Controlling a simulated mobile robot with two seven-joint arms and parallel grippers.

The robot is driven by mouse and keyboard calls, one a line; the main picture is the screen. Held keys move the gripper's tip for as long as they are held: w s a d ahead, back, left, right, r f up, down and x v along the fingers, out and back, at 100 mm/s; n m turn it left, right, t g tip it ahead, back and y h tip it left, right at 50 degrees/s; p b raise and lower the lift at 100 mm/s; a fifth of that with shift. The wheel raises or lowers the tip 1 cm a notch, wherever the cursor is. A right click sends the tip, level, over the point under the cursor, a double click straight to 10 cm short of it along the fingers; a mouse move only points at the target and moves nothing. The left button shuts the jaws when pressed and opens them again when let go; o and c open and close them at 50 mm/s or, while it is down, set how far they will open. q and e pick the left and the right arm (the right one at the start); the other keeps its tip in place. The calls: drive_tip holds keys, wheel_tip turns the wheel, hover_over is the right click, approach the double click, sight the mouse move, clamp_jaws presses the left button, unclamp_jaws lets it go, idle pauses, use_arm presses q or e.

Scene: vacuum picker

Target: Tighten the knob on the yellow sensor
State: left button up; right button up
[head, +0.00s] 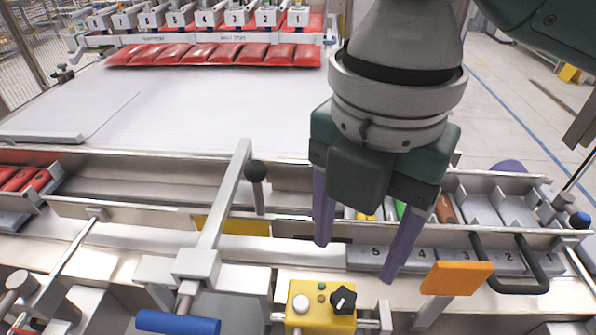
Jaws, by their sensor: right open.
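The yellow sensor (321,317) is at the bottom centre of the head view, mounted on a metal bar. Its black knob (342,299) sits on its right side, beside a pale round button and a small green dot. My right gripper (356,262) hangs above and beyond the sensor, pointing down. Its two purple fingers are spread apart with nothing between them. The right fingertip is a little up and right of the knob, apart from it in the picture. My left gripper is not in view.
An orange block (457,278) and black handle (512,287) are right. Numbered slots run behind. Red packs (215,54) lie at the back beyond a clear white surface (200,105).

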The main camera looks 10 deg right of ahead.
sight(345, 298)
wheel_tip(345, 298, down, 9)
drive_tip(key=shift+s, duration=0.1)
idle(0.3)
clamp_jaws()
idle(0.5)
